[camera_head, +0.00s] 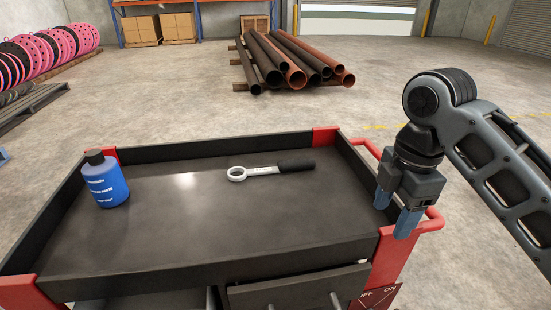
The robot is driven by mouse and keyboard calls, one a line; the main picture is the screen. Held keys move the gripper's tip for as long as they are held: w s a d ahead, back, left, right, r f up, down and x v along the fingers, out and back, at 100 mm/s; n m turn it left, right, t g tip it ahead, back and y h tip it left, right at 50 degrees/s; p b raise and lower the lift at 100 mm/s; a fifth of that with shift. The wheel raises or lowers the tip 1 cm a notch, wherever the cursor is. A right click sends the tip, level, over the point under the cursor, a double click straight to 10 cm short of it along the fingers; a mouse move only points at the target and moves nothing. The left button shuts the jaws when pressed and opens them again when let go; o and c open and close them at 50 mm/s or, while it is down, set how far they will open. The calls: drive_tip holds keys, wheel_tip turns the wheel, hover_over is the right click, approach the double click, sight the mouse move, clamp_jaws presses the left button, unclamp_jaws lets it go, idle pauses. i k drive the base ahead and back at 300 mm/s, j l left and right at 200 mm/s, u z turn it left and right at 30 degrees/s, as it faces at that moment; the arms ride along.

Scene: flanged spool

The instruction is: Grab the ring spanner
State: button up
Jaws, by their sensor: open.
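The ring spanner (259,172) lies flat on the dark top of a tool cart (160,268), right of its middle. Its pale metal ring end points left and its black handle points right. My gripper (396,212) hangs over the cart's right edge, near the red corner and handle, with its blue fingers pointing down. It is open and empty, and to the right of the spanner and clear of it. Nothing hides the spanner.
A blue bottle (107,181) with a black cap stands at the left of the cart top. A raised dark rim with red corners surrounds the top. A drawer (298,289) is at the front. The cart top's middle is clear.

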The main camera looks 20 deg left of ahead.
sight(298, 164)
drive_tip(key=i+j, duration=0.15)
drive_tip(key=j, duration=0.2)
drive_tip(key=i+j, duration=0.15)
drive_tip(key=j, duration=0.2)
drive_tip(key=i+j, duration=0.15)
drive_tip(key=j, duration=0.2)
drive_tip(key=i+j, duration=0.15)
drive_tip(key=j, duration=0.2)
